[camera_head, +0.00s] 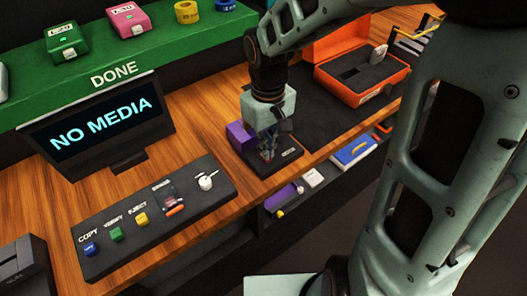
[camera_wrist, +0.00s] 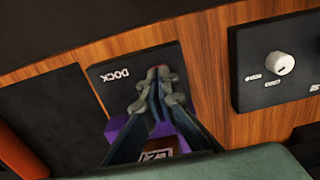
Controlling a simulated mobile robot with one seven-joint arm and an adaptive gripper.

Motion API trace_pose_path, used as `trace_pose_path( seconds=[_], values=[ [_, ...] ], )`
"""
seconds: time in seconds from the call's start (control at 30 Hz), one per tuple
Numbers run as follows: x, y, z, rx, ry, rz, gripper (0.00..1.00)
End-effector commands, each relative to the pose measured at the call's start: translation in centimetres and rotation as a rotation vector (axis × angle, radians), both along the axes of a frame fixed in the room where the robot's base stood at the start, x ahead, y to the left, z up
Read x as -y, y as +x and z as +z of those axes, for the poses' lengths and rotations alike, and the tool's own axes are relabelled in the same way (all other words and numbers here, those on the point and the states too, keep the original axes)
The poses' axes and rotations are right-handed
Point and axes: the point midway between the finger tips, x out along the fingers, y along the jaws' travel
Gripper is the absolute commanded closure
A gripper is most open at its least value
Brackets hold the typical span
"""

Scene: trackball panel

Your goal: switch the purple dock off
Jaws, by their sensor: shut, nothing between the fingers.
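The purple dock (camera_head: 240,137) stands on a black base plate (camera_head: 290,153) at the right of the wooden desk, partly hidden by my gripper. In the wrist view its purple body (camera_wrist: 118,128) shows behind the fingers, with a brown labelled piece (camera_wrist: 158,154) at it. The black plate with upside-down DOCK lettering (camera_wrist: 115,75) lies beyond. My gripper (camera_head: 267,156) points down over this plate, shut and empty. In the wrist view its fingertips (camera_wrist: 160,85) meet over the plate, with a small reddish spot near them. The dock's switch is hidden or cannot be told apart.
Left of the dock, a black panel (camera_head: 135,232) has coloured buttons and a white knob (camera_head: 207,181). A monitor (camera_head: 97,120) reads NO MEDIA. An open orange case (camera_head: 363,85) is behind right. A green DONE shelf (camera_head: 150,62) runs behind. Below the desk edge, a shelf holds several items.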

Motion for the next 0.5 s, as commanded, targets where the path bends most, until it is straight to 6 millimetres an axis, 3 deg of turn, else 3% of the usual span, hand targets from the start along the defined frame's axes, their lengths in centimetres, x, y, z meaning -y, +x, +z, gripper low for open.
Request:
trace_pose_path(
  seconds=[0.5],
  values=[
    [0.0, 0.1, 4.7, 0.002, 0.000, 0.001, 1.00]
  ],
)
